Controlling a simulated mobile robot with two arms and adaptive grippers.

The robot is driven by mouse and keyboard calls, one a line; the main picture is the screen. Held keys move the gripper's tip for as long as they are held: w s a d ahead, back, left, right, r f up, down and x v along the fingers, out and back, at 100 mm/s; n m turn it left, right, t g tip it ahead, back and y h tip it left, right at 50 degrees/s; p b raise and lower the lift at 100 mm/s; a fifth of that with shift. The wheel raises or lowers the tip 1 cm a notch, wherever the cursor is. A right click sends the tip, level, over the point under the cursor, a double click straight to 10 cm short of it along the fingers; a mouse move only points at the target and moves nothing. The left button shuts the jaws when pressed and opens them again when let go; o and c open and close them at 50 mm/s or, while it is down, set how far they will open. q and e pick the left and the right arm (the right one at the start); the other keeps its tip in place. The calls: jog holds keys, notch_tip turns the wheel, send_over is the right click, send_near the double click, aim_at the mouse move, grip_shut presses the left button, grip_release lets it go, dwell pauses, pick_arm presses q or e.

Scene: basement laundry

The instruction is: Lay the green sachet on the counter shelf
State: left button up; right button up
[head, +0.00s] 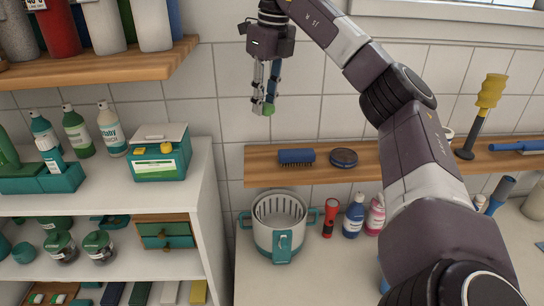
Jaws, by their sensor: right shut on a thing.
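My right gripper (264,98) hangs fingers-down in front of the tiled wall at the top middle. It is shut on a small green thing, seemingly the green sachet (269,109); only a bit of it shows at the fingertips. The wooden counter shelf (262,173) runs along the wall below and to the right, with a clear gap between it and the gripper. A blue brush (297,156) and a dark round item (343,157) lie on the shelf. My right arm hides part of the shelf. My left gripper is not in view.
A yellow-handled plunger-like tool (484,110) stands on the shelf at right. Below are a strainer pot (278,232), a red flashlight (330,218) and bottles (354,215). A white rack (205,200) with bottles and boxes stands left, under a wooden wall shelf (110,68).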

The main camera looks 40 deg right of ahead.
notch_tip(320, 180, down, 6)
jog(key=b, duration=0.1)
send_over(265, 168)
notch_tip(265, 168, down, 6)
jog(key=shift+s+d, duration=0.1)
jog(key=shift+s, duration=0.05)
jog(key=shift+f, duration=1.1)
jog(key=shift+f+p, duration=0.6)
jog(key=shift+f, duration=0.8)
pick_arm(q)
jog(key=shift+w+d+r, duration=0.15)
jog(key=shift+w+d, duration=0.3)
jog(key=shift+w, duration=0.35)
pick_arm(e)
jog(key=o, duration=0.6)
jog(key=shift+f, duration=0.15)
jog(key=shift+c, duration=0.2)
